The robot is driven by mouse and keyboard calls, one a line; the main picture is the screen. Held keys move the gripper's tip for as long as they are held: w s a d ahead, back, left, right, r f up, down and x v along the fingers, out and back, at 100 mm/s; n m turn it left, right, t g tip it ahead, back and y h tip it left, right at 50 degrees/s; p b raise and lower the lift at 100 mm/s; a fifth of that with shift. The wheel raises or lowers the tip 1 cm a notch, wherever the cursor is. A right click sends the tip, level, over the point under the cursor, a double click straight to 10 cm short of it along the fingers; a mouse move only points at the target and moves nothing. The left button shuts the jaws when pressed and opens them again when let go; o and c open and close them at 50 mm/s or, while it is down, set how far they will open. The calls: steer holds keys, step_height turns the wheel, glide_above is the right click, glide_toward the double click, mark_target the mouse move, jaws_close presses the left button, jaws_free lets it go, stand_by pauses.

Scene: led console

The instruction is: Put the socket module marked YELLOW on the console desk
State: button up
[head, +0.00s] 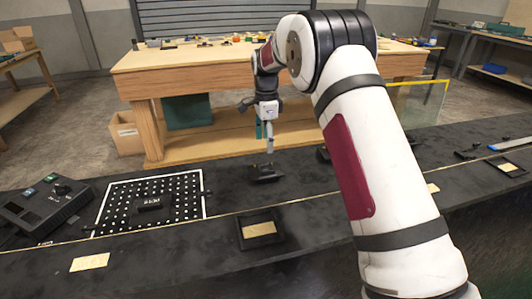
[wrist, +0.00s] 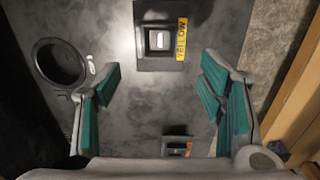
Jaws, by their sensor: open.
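The socket module marked YELLOW (wrist: 158,41) shows at the top of the wrist view. It is a black square block with a pale rectangle in its middle and a yellow label on its right side. My gripper (wrist: 166,95) is open and empty, its teal pads spread wide, with that module ahead of the fingertips and not between them. In the head view my gripper (head: 264,138) hangs above the dark desk (head: 225,185), over a small black module (head: 265,173) whose marking I cannot read.
Another module with an orange mark (wrist: 177,148) sits low in the wrist view; a round black ring (wrist: 60,62) lies left. In the head view a dotted board (head: 118,205), a control box (head: 45,207) and a black tray (head: 246,239) occupy the desk. A wooden workbench (head: 185,65) stands behind.

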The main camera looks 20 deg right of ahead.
steer(key=shift+r, duration=1.3)
steer(key=s+r+n+t, duration=0.1)
steer(key=s+r+n, duration=0.3)
steer(key=s+r, duration=0.55)
steer(key=s+r+n, duration=0.4)
steer(key=s+r, duration=0.2)
steer(key=s, duration=0.6)
steer(key=s+f+n, duration=0.1)
steer(key=s+n, duration=0.2)
steer(key=s, duration=0.6)
steer(key=s+f+n, duration=0.2)
steer(key=s+n, duration=0.1)
steer(key=s, duration=0.7)
steer(key=s+f+n+t, duration=0.1)
steer(key=s+n, duration=0.3)
steer(key=s, duration=0.5)
steer(key=shift+s+a+f, duration=0.15)
steer(key=shift+s+f, duration=0.1)
steer(key=shift+f, duration=0.45)
